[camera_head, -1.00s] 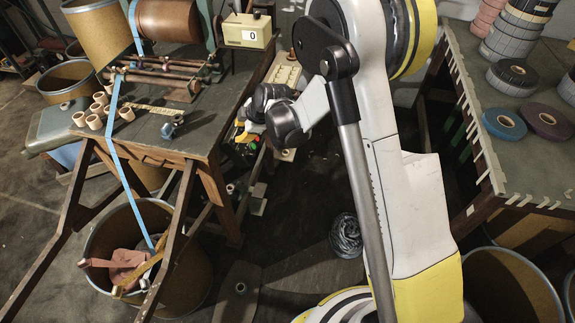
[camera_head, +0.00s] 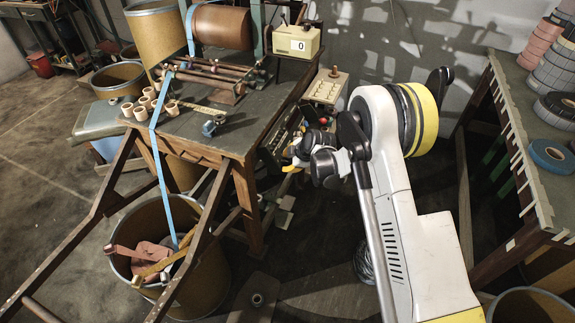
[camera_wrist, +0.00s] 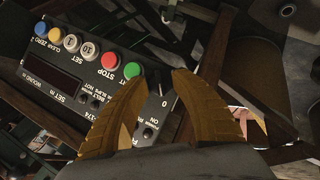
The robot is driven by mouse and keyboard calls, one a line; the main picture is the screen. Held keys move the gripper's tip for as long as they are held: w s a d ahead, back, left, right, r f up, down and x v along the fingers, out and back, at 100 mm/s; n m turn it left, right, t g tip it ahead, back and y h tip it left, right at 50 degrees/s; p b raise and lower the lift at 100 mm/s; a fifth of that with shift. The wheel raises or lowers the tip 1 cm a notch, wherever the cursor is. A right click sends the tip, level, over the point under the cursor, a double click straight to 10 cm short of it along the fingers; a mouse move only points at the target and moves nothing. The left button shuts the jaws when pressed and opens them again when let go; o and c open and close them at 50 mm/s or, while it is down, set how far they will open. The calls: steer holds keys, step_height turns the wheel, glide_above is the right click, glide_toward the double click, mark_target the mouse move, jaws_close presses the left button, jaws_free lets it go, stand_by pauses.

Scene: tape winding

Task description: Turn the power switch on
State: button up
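In the wrist view, a black control panel (camera_wrist: 45,85) shows a row of blue, yellow, white, red and green buttons. A "0" mark is printed on it near the right finger, and small dark knobs or toggles show between and beside my fingers. I cannot tell for certain which is the power switch; one small dark control (camera_wrist: 148,132) sits between the fingers. My gripper (camera_wrist: 160,82) is open and empty, with its two tan fingers over the panel's right end. Contact cannot be told. In the head view the panel is mostly hidden behind my wrist, under the table's edge.
A wooden workbench (camera_head: 195,140) carries a winding machine, a counter box (camera_head: 297,42) reading 0, and several small cores. Blue tape (camera_head: 158,150) hangs into a bin (camera_head: 135,225). A second table (camera_head: 515,150) with tape rolls (camera_head: 550,155) stands at the right.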

steer(key=shift+f, duration=0.1)
jaws_close()
stand_by(0.4)
steer(key=m+g, duration=0.3)
steer(key=m, duration=0.1)
steer(key=shift+w+m+g+y, duration=0.2)
steer(key=shift+m+g+y, duration=0.1)
steer(key=shift+m+g, duration=0.1)
steer(key=m+g+y, duration=0.1)
steer(key=m+g, duration=0.1)
steer(key=m, duration=0.1)
steer(key=shift+d+b, duration=0.1)
steer(key=shift+b, duration=0.25)
steer(key=shift+m+g+y+b, duration=0.4)
steer(key=shift+m+g, duration=0.3)
steer(key=shift+m, duration=0.4)
